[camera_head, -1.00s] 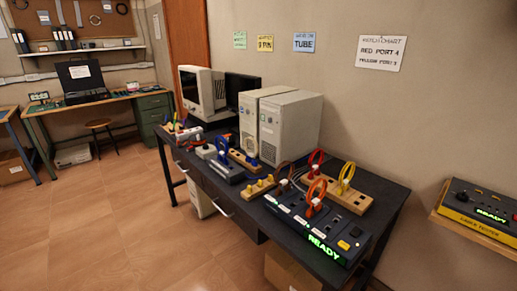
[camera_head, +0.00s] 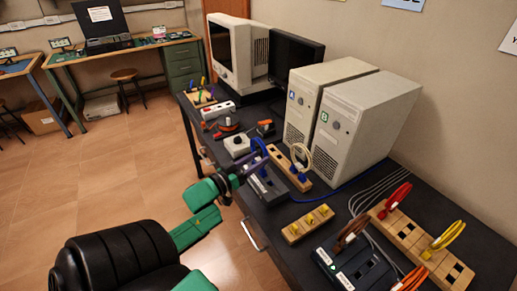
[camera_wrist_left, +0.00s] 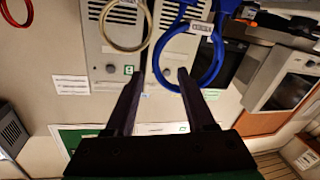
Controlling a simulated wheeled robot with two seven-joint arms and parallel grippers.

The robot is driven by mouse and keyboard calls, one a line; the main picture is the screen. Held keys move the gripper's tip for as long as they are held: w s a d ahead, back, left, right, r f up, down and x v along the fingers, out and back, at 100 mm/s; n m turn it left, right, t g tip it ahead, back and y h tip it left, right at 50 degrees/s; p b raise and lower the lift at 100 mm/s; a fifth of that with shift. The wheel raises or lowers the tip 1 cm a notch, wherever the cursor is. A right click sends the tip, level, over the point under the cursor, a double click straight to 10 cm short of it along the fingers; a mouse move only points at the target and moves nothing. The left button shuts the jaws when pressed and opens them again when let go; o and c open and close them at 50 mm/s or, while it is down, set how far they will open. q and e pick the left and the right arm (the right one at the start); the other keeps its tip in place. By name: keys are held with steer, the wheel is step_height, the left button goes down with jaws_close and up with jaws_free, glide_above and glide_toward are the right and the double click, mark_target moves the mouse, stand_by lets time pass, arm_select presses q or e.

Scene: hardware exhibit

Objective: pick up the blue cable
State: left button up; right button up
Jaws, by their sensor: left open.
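The blue cable (camera_head: 260,147) stands as a loop in a dark socket box (camera_head: 266,187) near the table's front edge. I cannot tell whether a finger touches the cable. My right gripper is not in view.
A wooden block with a cream cable loop (camera_head: 301,154) stands just behind the blue one. Two computer towers (camera_head: 362,118) stand behind them. A yellow-plug block (camera_head: 308,224), red cable (camera_head: 394,199) and yellow cable (camera_head: 444,238) lie to the right.

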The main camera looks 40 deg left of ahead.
mark_target(265, 155)
arm_select(q)
steer(key=w, duration=0.2)
steer(key=w+d, duration=0.1)
steer(key=shift+w+r+p, duration=0.25)
steer(key=shift+w+p, duration=0.05)
steer(key=w, duration=0.1)
steer(key=w+f, duration=0.1)
steer(key=w, duration=0.1)
steer(key=shift+w, duration=0.3)
steer(key=shift+s+r, duration=0.1)
steer(key=shift+r, duration=0.05)
jaws_close()
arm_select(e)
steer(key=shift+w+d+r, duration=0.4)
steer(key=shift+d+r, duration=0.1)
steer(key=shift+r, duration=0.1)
